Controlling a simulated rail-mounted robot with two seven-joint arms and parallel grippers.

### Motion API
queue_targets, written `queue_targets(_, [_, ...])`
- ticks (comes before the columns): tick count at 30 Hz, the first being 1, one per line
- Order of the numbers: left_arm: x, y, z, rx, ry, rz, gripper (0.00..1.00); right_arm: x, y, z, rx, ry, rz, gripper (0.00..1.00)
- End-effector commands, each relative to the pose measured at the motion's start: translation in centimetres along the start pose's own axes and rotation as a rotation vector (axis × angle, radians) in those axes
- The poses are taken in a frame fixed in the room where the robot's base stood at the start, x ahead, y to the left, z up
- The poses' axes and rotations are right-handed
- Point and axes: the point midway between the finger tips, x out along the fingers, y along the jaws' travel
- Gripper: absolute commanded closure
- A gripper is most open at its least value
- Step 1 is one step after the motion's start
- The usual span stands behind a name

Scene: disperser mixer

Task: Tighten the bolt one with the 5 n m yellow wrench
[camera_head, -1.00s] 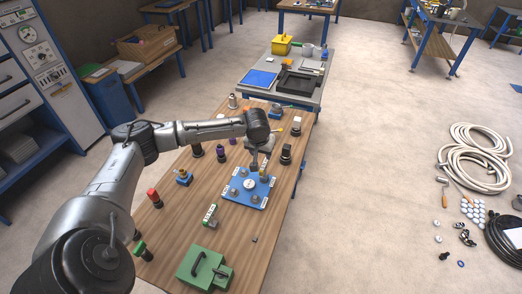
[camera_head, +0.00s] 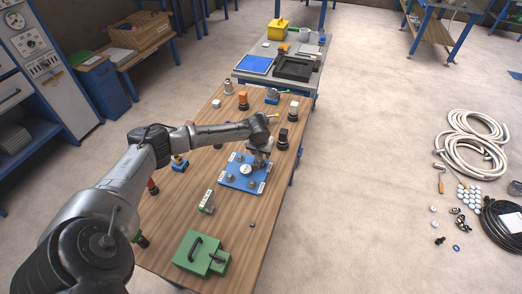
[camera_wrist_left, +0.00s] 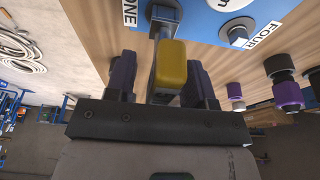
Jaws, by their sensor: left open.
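The blue plate (camera_head: 232,180) lies on the wooden table, with several bolts and white labels on it. In the left wrist view, a wrench with a yellow handle (camera_wrist_left: 172,65) points away from me, its grey end at the bolt (camera_wrist_left: 163,12) beside the label ONE (camera_wrist_left: 130,12). Whether it is seated on that bolt I cannot tell. My left gripper (camera_wrist_left: 157,78) is open, with its dark fingers on either side of the yellow handle and a gap visible. In the head view the left gripper (camera_head: 262,160) is over the plate's far right corner. My right gripper is out of view.
Another bolt (camera_wrist_left: 238,31) sits by the label FOUR. A green case (camera_head: 195,256) stands near the table's front. Several small holders, such as the black one (camera_head: 282,140), stand beyond the plate. A second table (camera_head: 310,88) with trays is at the back.

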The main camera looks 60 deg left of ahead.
Motion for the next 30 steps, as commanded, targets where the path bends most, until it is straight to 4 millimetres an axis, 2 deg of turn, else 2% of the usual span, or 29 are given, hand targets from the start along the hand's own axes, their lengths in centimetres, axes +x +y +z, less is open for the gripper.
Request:
queue_targets(7, [0.02,0.02,0.00,0.000,0.000,0.000,0.51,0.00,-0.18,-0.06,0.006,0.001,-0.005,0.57])
queue_targets(22, [0.01,0.02,0.01,0.000,0.000,0.000,0.99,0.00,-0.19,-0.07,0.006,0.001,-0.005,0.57])
queue_targets(25, [0.01,0.02,0.01,0.000,0.000,0.000,1.00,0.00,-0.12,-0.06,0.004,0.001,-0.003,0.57])
queue_targets(26, [0.01,0.02,0.01,0.000,0.000,0.000,0.82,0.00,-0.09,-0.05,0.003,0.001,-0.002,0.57])
queue_targets(30, [0.01,0.02,0.01,0.000,0.000,0.000,0.95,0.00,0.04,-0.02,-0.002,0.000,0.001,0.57])
